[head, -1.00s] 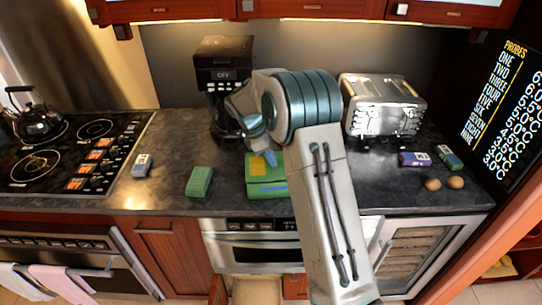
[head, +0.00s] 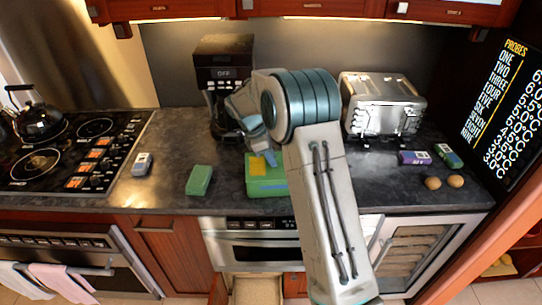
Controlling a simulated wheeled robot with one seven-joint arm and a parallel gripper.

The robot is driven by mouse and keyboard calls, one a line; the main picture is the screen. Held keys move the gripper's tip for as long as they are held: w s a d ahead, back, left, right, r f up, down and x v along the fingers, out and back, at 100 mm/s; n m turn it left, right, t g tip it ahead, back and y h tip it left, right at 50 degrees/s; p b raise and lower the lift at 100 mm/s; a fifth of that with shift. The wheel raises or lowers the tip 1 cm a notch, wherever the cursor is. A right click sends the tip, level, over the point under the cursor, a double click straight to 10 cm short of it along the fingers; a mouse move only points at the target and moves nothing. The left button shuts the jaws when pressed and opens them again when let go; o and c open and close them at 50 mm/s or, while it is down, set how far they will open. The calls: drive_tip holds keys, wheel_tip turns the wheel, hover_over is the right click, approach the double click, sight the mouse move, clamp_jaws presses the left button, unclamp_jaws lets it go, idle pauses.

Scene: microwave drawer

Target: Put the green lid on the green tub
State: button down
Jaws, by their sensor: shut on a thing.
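The green tub (head: 268,190) stands on the dark counter, left of my upright arm link. A flat green surface with a yellow patch (head: 257,166) shows on top of it. I take this surface to be the green lid (head: 279,176), but the seam between lid and tub is too small to make out. My gripper (head: 270,158) points down at the top of the tub, its blue fingers shut on the lid. My wrist hides the back of the tub and my arm link its right side. I cannot tell whether the lid sits flush.
A green block (head: 199,180) lies left of the tub, and a small grey-white item (head: 142,164) farther left. A coffee maker (head: 222,85) stands behind. A toaster (head: 383,105), small boxes (head: 414,158) and two brown round things (head: 444,182) are at right.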

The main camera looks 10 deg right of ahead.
idle(0.3)
drive_tip(key=c, duration=0.7)
unclamp_jaws()
drive_tip(key=shift+r+p, duration=1.9)
drive_tip(key=shift+r, duration=0.55)
drive_tip(key=shift+r+p, duration=0.35)
drive_tip(key=shift+r, duration=0.7)
